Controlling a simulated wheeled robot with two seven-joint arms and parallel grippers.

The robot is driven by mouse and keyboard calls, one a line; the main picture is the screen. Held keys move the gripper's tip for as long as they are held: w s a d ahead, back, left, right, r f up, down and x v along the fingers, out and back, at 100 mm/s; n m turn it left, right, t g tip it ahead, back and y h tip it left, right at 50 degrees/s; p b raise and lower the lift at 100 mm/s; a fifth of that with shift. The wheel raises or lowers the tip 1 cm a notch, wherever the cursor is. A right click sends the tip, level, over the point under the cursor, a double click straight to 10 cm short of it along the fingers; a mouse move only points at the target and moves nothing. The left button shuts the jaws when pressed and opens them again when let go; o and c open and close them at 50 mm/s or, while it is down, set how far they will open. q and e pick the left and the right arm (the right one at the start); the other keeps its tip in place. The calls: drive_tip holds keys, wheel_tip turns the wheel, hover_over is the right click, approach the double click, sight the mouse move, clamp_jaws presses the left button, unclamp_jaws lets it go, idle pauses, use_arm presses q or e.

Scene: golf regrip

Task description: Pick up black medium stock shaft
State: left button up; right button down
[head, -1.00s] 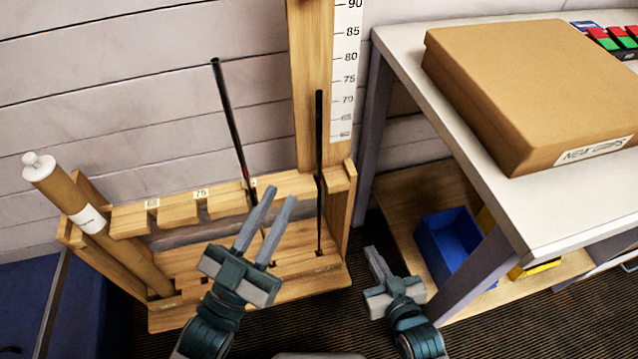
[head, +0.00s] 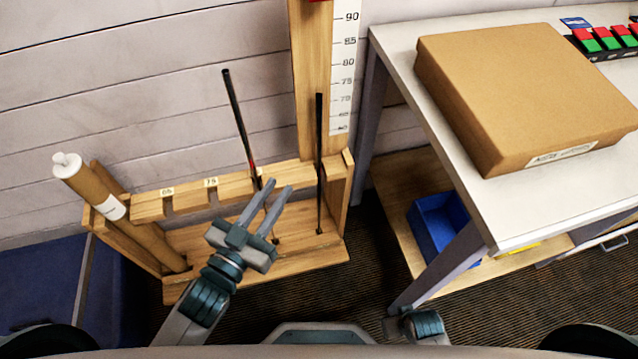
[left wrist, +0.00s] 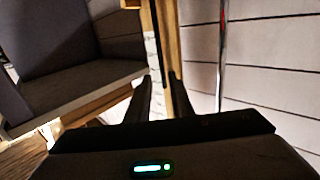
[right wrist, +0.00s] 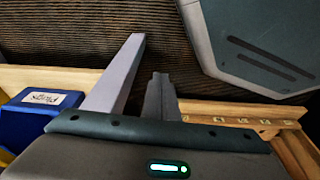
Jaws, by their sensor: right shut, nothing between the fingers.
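Two thin black shafts stand in the wooden rack (head: 185,207). One shaft (head: 238,115) leans back left and has a red band near the rack's top rail. The other shaft (head: 319,150) is nearly upright at the rack's right end. I cannot tell which is the medium stock one. My left gripper (head: 279,186) is open and empty in front of the rack, between the two shafts in the picture. In the left wrist view a shaft with a red part (left wrist: 221,50) is right of the open fingers. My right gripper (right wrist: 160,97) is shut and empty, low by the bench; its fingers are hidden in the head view.
A thick tube with a white cap (head: 90,185) leans at the rack's left end. A wooden post with a number scale (head: 345,75) rises behind. Right is a bench (head: 530,210) with a cardboard box (head: 520,85); a blue bin (head: 440,225) sits on its lower shelf.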

sight(318, 129)
use_arm(q)
drive_tip(key=shift+w, duration=0.1)
